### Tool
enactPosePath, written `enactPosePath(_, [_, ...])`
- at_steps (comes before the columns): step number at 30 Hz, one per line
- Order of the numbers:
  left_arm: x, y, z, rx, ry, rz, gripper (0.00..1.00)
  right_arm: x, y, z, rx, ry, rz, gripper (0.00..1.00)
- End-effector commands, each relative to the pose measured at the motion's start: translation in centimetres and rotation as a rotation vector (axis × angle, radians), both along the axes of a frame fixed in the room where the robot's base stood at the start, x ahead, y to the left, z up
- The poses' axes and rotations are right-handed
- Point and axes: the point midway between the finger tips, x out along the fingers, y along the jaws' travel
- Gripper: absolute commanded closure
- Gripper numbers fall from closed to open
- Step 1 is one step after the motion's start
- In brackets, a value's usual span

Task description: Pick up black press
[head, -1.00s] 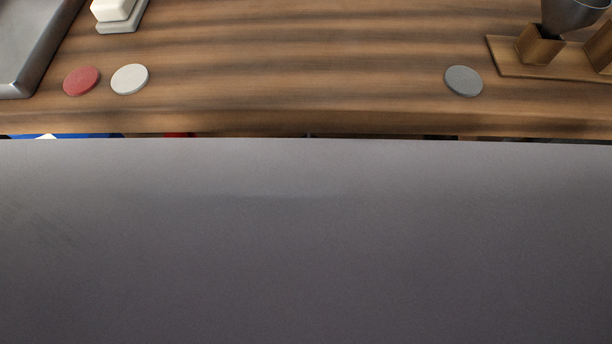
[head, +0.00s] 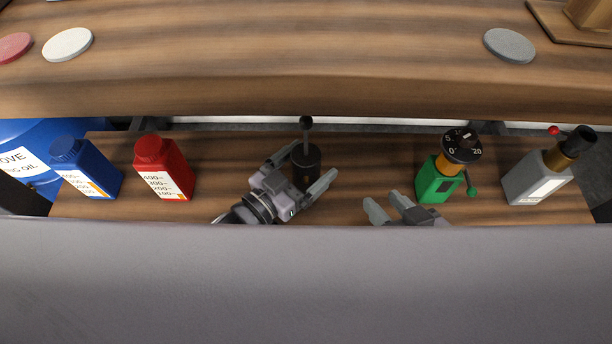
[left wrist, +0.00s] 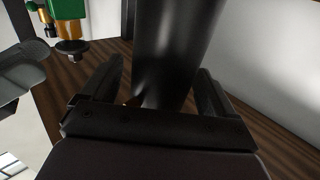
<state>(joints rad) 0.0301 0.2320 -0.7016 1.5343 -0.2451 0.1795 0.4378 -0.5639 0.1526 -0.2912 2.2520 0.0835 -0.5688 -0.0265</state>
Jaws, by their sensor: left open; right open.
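The black press (head: 307,160) is a dark upright cylinder with a thin rod and a round knob on top. It stands on the lower wooden shelf in the head view. My left gripper (head: 315,172) is open, with its fingers on either side of the press. In the left wrist view the press (left wrist: 175,50) rises as a black column between the open fingertips of the left gripper (left wrist: 160,90); I cannot tell whether they touch it. My right gripper (head: 390,205) is open and empty on the lower shelf's near side, right of the press.
On the lower shelf (head: 225,150) stand a blue bottle (head: 88,172) and red bottle (head: 164,170) at left, a green device with a black dial (head: 437,180) and a grey bottle (head: 537,178) at right. The upper wooden counter (head: 300,60) overhangs behind, with discs on it.

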Motion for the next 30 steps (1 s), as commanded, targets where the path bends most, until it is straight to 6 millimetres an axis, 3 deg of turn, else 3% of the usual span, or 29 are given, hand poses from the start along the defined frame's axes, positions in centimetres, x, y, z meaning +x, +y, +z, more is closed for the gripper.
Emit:
enactPosePath(11, [1.1, -1.0, 0.0, 0.000, 0.001, 0.000, 0.11, 0.1, 0.4, -0.1, 0.025, 0.001, 0.005, 0.57])
enactPosePath(19, [1.0, -1.0, 0.0, 0.000, 0.001, 0.000, 0.94, 0.1, 0.4, -0.1, 0.024, 0.001, 0.005, 0.57])
enactPosePath(26, [1.1, -1.0, 0.4, -0.003, -0.004, -0.001, 0.94, 0.2, 0.4, 0.1, 0.022, -0.001, 0.005, 0.57])
enactPosePath(30, [1.1, -1.0, 2.0, -0.005, -0.007, -0.001, 0.94, 0.3, 0.1, 0.9, -0.001, -0.010, 0.001, 0.57])
